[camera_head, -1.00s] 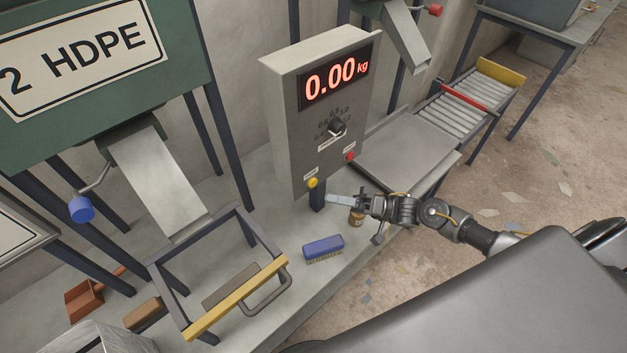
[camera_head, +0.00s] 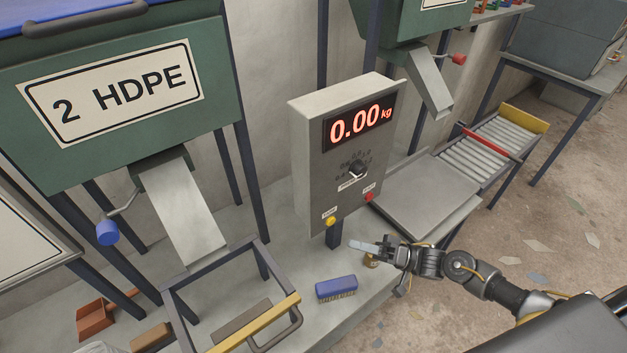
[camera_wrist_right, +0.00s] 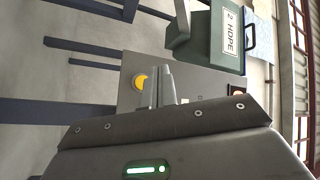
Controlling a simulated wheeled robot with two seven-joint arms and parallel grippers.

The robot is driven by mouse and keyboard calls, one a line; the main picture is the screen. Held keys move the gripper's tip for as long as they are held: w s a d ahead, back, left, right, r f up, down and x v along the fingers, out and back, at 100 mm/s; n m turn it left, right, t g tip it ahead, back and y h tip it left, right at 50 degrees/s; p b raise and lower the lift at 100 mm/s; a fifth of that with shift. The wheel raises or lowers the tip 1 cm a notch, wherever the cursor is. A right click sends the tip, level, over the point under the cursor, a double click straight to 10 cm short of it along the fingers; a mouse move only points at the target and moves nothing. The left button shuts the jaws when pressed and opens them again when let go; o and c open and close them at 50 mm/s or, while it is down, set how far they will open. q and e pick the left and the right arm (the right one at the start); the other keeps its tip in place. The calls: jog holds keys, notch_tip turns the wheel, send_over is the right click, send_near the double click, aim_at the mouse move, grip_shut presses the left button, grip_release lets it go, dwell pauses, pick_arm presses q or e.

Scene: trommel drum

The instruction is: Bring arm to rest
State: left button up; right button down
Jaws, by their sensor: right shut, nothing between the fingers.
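My right gripper (camera_head: 366,246) is shut and empty in the head view. It is above the bench in front of the scale box (camera_head: 345,155), whose display reads 0.00 kg. Its fingers point left, below the yellow button (camera_head: 330,221) and the red button (camera_head: 369,197), apart from both as far as I can see. In the right wrist view the closed fingers (camera_wrist_right: 166,88) point toward the scale box (camera_wrist_right: 195,85), beside its yellow button (camera_wrist_right: 140,81). My left gripper is not in view.
A blue brush (camera_head: 336,288) and a small brownish object (camera_head: 371,260) are on the bench close to my gripper. The flat weighing plate (camera_head: 420,200) and a roller conveyor (camera_head: 500,140) lie to the right. A yellow-handled frame (camera_head: 255,325) stands at the lower left.

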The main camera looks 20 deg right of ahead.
jog(key=shift+a, duration=0.1)
jog(key=a+f+t+h, duration=0.3)
jog(key=a+f+h, duration=0.2)
jog(key=h, duration=0.7)
jog(key=s+d+f+g+h, duration=0.1)
jog(key=s+d+g+h, duration=0.25)
jog(key=s, duration=0.55)
jog(key=s+d+f+g+h, duration=0.1)
jog(key=s+d+g+h, duration=0.15)
jog(key=s+g, duration=0.45)
jog(key=s+f+n, duration=0.1)
jog(key=s+f, duration=0.1)
jog(key=f, duration=1.1)
jog(key=s+f, duration=0.2)
jog(key=f, duration=1.1)
jog(key=s+d+f, duration=0.2)
jog(key=s+f, duration=1.3)
jog(key=s, duration=0.1)
jog(key=shift+s+d+f+h, duration=0.2)
jog(key=shift+d+h, duration=0.1)
jog(key=shift+d, duration=0.1)
